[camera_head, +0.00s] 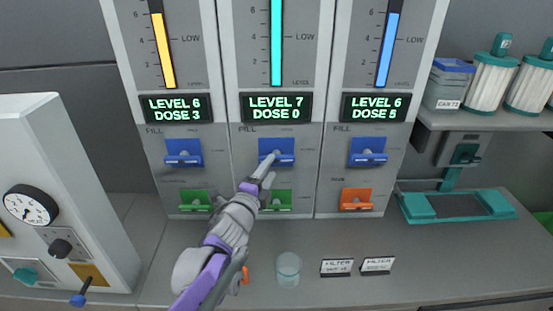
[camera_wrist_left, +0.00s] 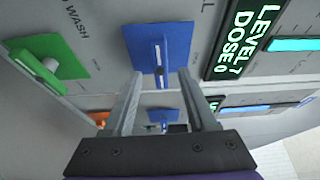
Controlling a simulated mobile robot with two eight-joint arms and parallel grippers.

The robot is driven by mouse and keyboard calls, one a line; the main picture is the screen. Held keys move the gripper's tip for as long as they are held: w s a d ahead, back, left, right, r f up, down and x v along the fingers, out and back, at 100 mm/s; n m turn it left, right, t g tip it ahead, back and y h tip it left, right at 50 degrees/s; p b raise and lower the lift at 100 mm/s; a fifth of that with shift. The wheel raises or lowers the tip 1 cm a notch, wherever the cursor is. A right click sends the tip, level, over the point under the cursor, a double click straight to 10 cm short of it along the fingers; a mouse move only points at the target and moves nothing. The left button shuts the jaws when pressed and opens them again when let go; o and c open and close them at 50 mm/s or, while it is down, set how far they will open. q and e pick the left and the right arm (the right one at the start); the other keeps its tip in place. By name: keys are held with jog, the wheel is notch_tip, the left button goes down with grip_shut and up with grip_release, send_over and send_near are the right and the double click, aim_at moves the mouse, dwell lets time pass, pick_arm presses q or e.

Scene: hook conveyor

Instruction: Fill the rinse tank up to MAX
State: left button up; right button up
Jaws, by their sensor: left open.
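Three tank panels stand side by side, and their name labels are too small to read. The middle one has a cyan gauge (camera_head: 277,45) and a display (camera_head: 276,107) reading LEVEL 7, DOSE 0. Below it is a blue FILL lever (camera_head: 277,150), partly covered by my left gripper (camera_head: 266,172). In the left wrist view the open fingers (camera_wrist_left: 160,78) are on either side of this blue lever's handle (camera_wrist_left: 159,50); I cannot tell if they touch it. My right gripper is not in view.
The left display (camera_head: 176,108) reads LEVEL 6, DOSE 3; the right (camera_head: 375,107) LEVEL 6, DOSE 5. Green levers (camera_head: 186,201) and an orange lever (camera_head: 356,199) sit below the blue ones. A glass (camera_head: 288,269) and filter cards (camera_head: 337,268) are on the counter.

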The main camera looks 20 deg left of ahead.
aim_at(276, 161)
pick_arm(q)
jog(key=w, duration=0.5)
jog(key=shift+w+d, duration=0.2)
jog(key=shift+d, duration=0.15)
grip_shut()
